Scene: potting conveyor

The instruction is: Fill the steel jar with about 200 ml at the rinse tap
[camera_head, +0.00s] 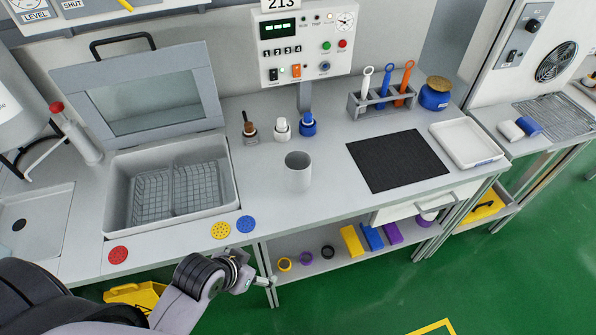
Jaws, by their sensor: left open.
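A plain grey open-topped cylinder (298,172), which looks like the steel jar, stands upright on the bench in the middle; I cannot see its contents. A post with a red top (75,134) at the left, beside a shallow sink (52,203) with a dark drain, looks like the rinse tap; no water shows. My left gripper (266,283) is open and empty, in front of the bench's front edge, below and left of the grey cylinder and apart from it. My right gripper is not in view.
A basin with wire baskets (230,190) and a raised lid (65,85) lies between sink and cylinder. Small bottles (282,129) stand behind the cylinder, under a control panel (305,45). A black mat (398,160) and white tray (467,143) are at right.

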